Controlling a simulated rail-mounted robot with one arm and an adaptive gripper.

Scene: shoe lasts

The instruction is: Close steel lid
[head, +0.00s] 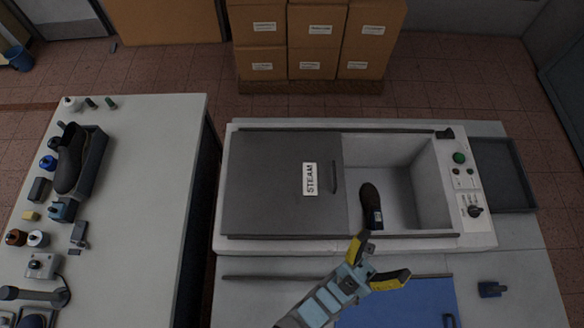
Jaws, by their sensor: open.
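The dark grey sliding lid (270,178) carries a white STEAM label (310,179) and a dark upright handle (334,177) near its right edge. It covers the left half of the white steam box (478,232), whose right half is open. A dark shoe or last (371,199) with a small blue label lies inside the open compartment. My gripper (378,260) is open, with its yellow fingers apart, and is in front of the box's front edge below the shoe. It appears empty and apart from the lid handle.
A control panel with a green button (459,157) is on the box's right side, beside a dark tray (503,175). A blue mat (400,306) lies in front. The left table (150,200) holds a shoe in a tray and several tools. Stacked cartons (312,45) stand behind.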

